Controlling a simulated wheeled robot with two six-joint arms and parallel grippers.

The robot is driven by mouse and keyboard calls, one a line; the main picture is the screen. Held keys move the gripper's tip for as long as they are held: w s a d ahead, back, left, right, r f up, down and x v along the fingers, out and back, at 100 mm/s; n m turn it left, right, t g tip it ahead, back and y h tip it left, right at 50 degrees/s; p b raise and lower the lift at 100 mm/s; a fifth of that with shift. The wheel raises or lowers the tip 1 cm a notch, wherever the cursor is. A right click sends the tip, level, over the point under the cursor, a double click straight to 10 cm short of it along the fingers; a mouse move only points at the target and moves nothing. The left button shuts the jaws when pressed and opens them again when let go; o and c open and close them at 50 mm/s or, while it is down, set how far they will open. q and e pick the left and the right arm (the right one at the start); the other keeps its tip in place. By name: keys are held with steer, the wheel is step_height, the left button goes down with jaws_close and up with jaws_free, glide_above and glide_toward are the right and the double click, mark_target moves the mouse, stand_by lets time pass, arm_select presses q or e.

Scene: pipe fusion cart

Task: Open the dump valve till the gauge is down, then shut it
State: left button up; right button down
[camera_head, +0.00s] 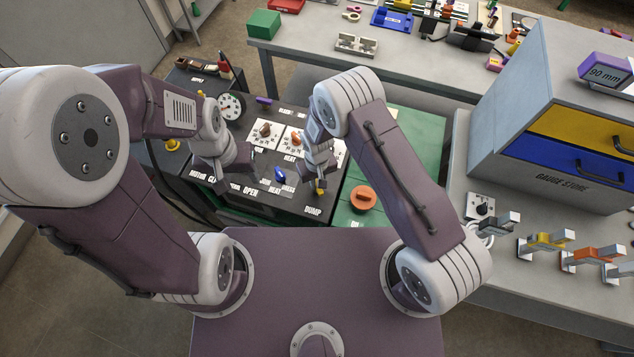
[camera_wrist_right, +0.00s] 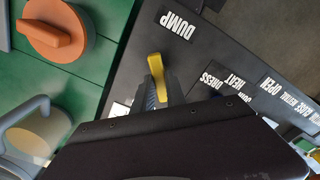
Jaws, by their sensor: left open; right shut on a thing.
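The dump valve's yellow lever (camera_wrist_right: 155,66) sticks out of my right gripper (camera_wrist_right: 158,92) in the right wrist view, beside the DUMP label (camera_wrist_right: 178,25). The right gripper (camera_head: 319,183) is shut on this lever at the front right of the dark panel. The valve body is hidden under the gripper. The round white gauge (camera_head: 231,106) stands at the panel's back left; its needle is too small to read. My left gripper (camera_head: 238,168) is open and empty over the panel's left part, in front of the gauge.
A blue knob (camera_head: 280,174) and an orange-brown lever (camera_head: 296,139) sit on the panel between the grippers. An orange knob (camera_head: 363,199) is on the green surface at right. A gauge store cabinet (camera_head: 565,180) and coloured clamps stand further right.

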steer(key=n+b, duration=0.1)
steer(key=n, duration=0.4)
steer(key=shift+b, duration=0.4)
steer(key=shift+n+b, duration=0.5)
steer(key=shift+n, duration=1.8)
steer(key=shift+r, duration=0.1)
steer(key=c, duration=1.4)
jaws_free()
steer(key=shift+o, duration=0.2)
step_height(320, 180, up, 9)
steer(key=b, duration=0.1)
steer(key=shift+d, duration=0.1)
